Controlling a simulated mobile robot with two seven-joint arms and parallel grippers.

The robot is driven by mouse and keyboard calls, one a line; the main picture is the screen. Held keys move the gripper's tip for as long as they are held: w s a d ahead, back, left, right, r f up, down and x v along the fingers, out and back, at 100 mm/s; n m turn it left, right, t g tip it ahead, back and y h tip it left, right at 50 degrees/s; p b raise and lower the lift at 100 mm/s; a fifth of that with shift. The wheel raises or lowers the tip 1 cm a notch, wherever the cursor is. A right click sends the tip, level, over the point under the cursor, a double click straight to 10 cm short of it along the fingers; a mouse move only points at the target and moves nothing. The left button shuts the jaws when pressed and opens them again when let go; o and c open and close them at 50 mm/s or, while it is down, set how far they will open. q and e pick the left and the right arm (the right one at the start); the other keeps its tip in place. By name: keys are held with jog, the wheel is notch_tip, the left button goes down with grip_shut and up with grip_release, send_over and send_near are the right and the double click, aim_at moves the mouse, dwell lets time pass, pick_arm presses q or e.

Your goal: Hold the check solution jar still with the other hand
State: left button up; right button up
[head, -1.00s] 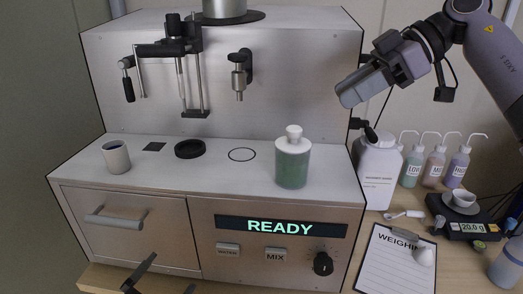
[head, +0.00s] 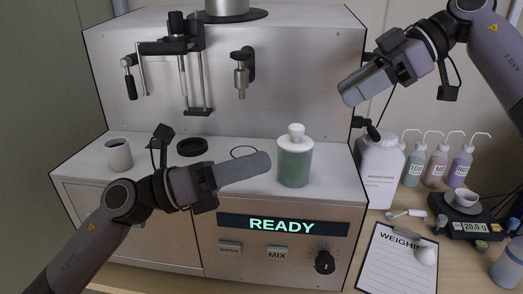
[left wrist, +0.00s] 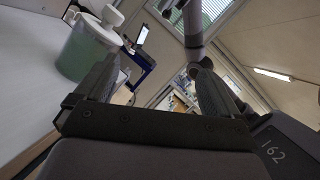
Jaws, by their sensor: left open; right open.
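The check solution jar (head: 294,164) appears to be the green jar with a white lid and knob, standing upright on the analyser's ledge; no label on it is legible. My left gripper (head: 262,163) is just left of the jar in the head view, fingers pointing at it, open and empty. In the left wrist view the jar (left wrist: 82,50) is at the upper left, beside the left finger and not between the fingers. My right gripper (head: 346,95) is raised above and right of the jar, in front of the analyser's back panel, open and empty.
The ledge also holds a grey cup (head: 118,154) and a black ring (head: 192,147). A large white bottle (head: 380,170) stands right of the analyser. Beyond are small pump bottles (head: 437,165), a scale (head: 465,215) and a clipboard (head: 395,265).

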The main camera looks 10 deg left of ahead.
aim_at(294, 158)
pick_arm(q)
jog(key=w+m+y, duration=0.1)
jog(key=w+y, duration=0.1)
jog(key=w+f+m+y, duration=0.1)
jog(key=w+m+y, duration=0.1)
jog(key=w+d+m+y, duration=0.1)
jog(key=w+y, duration=0.1)
jog(key=y, duration=0.1)
jog(key=shift+w+f+m, duration=0.25)
jog(key=shift+w+m, duration=0.05)
jog(key=shift+m, duration=0.1)
jog(key=shift+w+d+f+y, duration=0.1)
jog(key=shift+w+f+y, duration=0.15)
jog(key=shift+w+y, duration=0.2)
jog(key=shift+x, duration=3.45)
jog(key=c, duration=1.2)
